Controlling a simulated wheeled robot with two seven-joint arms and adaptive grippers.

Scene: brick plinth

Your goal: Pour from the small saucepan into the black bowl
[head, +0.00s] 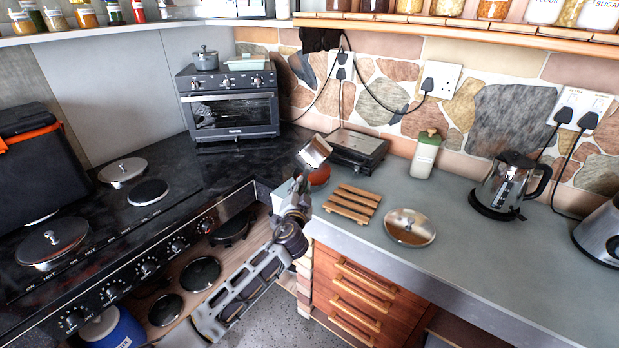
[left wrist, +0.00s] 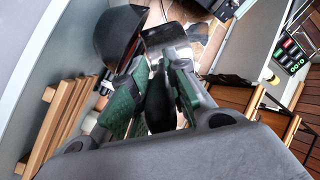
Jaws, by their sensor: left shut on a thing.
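My left gripper (head: 300,188) is shut on the dark handle (left wrist: 160,103) of the small saucepan, with its green finger pads on both sides. The saucepan (head: 314,151) is shiny metal and is held tilted above the counter near its corner. It also shows in the left wrist view (left wrist: 166,38), partly hidden. A round bowl (head: 319,176) stands just below the saucepan and looks reddish in the head view, partly hidden by my gripper. In the left wrist view the bowl (left wrist: 118,38) looks black with a brownish edge. I cannot see any contents flowing. My right gripper is not in view.
A wooden slatted trivet (head: 353,203) and a metal lid (head: 409,227) lie right of the bowl. A black grill (head: 357,150) stands behind it. A green-and-white bottle (head: 425,154) and a kettle (head: 508,186) stand farther right. The front right counter is clear.

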